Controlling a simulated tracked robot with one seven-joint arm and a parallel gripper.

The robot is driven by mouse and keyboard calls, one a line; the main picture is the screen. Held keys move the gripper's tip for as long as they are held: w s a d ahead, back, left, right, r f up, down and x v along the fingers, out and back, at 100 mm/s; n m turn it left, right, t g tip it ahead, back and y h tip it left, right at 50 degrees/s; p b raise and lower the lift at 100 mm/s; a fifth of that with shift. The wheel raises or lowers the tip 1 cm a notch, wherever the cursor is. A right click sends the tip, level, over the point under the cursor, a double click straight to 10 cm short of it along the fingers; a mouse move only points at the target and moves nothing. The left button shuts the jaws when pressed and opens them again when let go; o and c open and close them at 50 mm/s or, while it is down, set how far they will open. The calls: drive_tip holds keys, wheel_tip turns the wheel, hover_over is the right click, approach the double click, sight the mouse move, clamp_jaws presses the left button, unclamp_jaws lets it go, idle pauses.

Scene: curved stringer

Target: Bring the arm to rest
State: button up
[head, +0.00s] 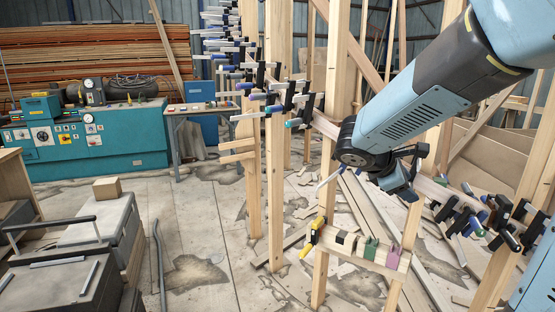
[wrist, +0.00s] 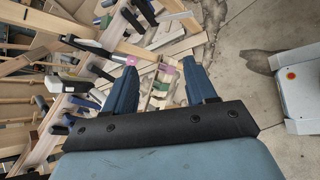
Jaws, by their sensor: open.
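My arm comes in from the upper right of the head view, bent downward, with its blue and black links in front of the timber posts. My gripper (head: 402,190) hangs at its lower end, among the posts and partly hidden by the arm. In the wrist view my gripper (wrist: 161,66) shows two blue fingers spread apart. No object is held between them. Beyond the fingers are pink and green clamps and timber, apart from the fingers as far as I can tell.
A low wooden rail (head: 335,252) carries a yellow clamp (head: 312,235), a green clamp (head: 370,248) and a pink clamp (head: 394,257). Several clamps (head: 480,217) line the curved stringer at right. A teal machine (head: 120,140) stands back left. Concrete floor (head: 205,225) is open left of the posts.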

drive_tip(key=s+a+r+m+y, duration=0.1)
drive_tip(key=s+a+m+y, duration=0.2)
drive_tip(key=s+m+y, duration=0.2)
drive_tip(key=s+a+r+m+t+y, duration=0.1)
drive_tip(key=s+a+m+y, duration=0.3)
drive_tip(key=s+m, duration=0.6)
drive_tip(key=s+r, duration=0.1)
drive_tip(key=s, duration=0.1)
drive_tip(key=shift+s+a+t+y, duration=0.15)
drive_tip(key=shift+s+t+y, duration=0.15)
drive_tip(key=shift+s+y, duration=0.1)
drive_tip(key=shift+r, duration=0.1)
drive_tip(key=shift+c, duration=0.2)
